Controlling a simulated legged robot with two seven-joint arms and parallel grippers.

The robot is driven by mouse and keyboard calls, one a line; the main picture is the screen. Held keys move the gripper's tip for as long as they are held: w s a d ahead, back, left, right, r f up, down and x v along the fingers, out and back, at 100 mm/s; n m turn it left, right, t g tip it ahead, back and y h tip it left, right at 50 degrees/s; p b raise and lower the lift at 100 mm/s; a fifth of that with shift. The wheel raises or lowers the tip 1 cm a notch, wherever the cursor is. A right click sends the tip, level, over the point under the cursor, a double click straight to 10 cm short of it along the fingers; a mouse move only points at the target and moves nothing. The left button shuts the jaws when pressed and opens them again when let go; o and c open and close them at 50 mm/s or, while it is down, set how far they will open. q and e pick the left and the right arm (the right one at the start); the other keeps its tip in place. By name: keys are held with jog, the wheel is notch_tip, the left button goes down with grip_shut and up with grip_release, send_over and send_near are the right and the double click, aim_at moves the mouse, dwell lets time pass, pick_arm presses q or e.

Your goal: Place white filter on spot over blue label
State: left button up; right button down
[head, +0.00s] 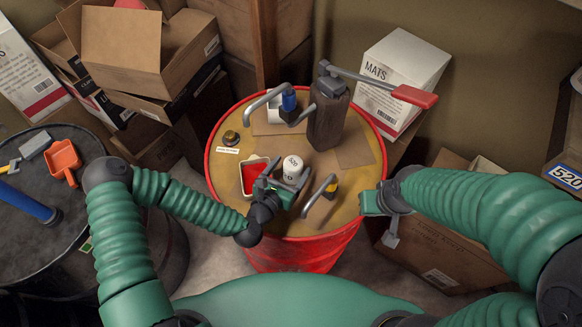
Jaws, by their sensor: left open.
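The white filter (292,167), a small upright can with dark print, stands on the red drum's tan top (225,180). My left gripper (284,184) is open at the near side of the filter, with its fingers close to it; whether they touch it I cannot tell. The gripper hides the filter's lower part. A blue label (566,176) reading 520 shows at the right edge; the spot over it is largely cut off by the frame. My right gripper (385,211) is beside the drum's right rim, away from the filter; its opening is unclear.
On the drum are a red-filled tray (254,177), a dark pump can (328,118) with a red-ended lever, and bent grey pipes (265,97). A white MATS box (400,75) stands behind. Cardboard boxes (135,50) crowd the left back. A black drum (50,225) stands left.

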pick_arm(q)
jog(key=shift+w+d+f, duration=0.15)
jog(key=shift+w+d, duration=0.2)
jog(key=shift+d, duration=0.35)
jog(key=shift+s, duration=0.2)
jog(key=c, duration=0.5)
jog(key=shift+a, duration=0.4)
jog(key=c, duration=1.2)
jog(key=shift+d, duration=0.15)
grip_shut()
